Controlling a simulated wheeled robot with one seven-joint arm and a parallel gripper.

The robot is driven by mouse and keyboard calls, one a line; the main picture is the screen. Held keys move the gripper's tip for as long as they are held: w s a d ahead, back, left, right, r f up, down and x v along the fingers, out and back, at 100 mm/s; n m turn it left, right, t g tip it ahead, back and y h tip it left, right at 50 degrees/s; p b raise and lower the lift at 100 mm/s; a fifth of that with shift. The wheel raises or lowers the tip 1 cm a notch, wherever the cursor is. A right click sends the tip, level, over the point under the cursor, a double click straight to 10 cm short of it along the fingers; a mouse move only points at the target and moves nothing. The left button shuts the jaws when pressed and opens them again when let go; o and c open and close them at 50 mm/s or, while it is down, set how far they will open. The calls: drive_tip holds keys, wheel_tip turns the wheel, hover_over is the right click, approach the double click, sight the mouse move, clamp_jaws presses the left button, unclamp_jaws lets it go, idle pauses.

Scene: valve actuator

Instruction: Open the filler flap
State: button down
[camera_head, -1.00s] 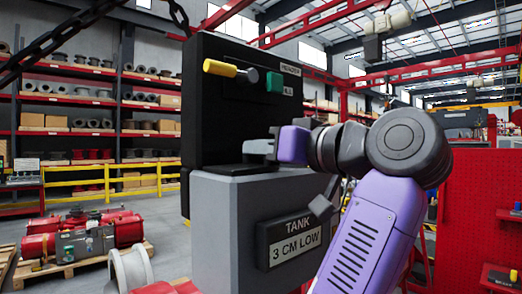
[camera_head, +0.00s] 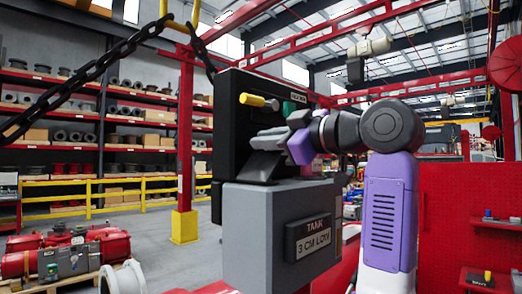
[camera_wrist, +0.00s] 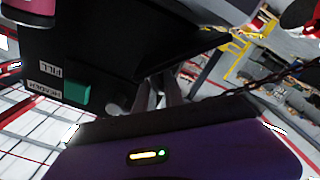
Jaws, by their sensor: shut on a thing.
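The filler flap (camera_head: 262,165) is a dark plate on top of the grey tank (camera_head: 262,235). It stands tilted up at a steep angle. My gripper (camera_head: 268,140) comes from the right, in front of the black housing (camera_head: 232,125), and is shut on the flap's upper edge. The tank's front plate (camera_head: 312,238) reads "TANK 3 CM LOW". In the wrist view my fingers (camera_wrist: 158,92) show partly, in shadow. The flap cannot be made out clearly there, and the opening under it is hidden.
The green block shows in the wrist view (camera_wrist: 76,93), beside a "FILL" label. A chain (camera_head: 95,75) crosses the upper left. Red tool boards (camera_head: 450,220) stand right.

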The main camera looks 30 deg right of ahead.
drive_tip(key=a+n, duration=0.1)
drive_tip(key=a+n+b, duration=0.1)
drive_tip(key=n, duration=0.1)
drive_tip(key=shift+s+a+r, duration=0.1)
drive_tip(key=shift+s+a, duration=0.1)
drive_tip(key=shift+s, duration=0.2)
drive_tip(key=shift+s+a+f+n+b, duration=0.25)
drive_tip(key=shift+a+n+b, duration=0.2)
drive_tip(key=shift+a+n, duration=0.65)
drive_tip(key=shift+s+a+f+n+b, duration=0.3)
drive_tip(key=shift+a+n, duration=0.35)
drive_tip(key=shift+n, duration=0.7)
drive_tip(key=shift+s+a+f+n+b, duration=0.2)
drive_tip(key=shift+a+n+b, duration=0.35)
drive_tip(key=shift+a+n, duration=0.55)
drive_tip(key=shift+s+d+n, duration=0.1)
drive_tip(key=shift+d+n, duration=0.1)
drive_tip(key=shift+n, duration=0.05)
drive_tip(key=c, duration=1.5)
unclamp_jaws()
drive_tip(key=shift+d+r, duration=0.1)
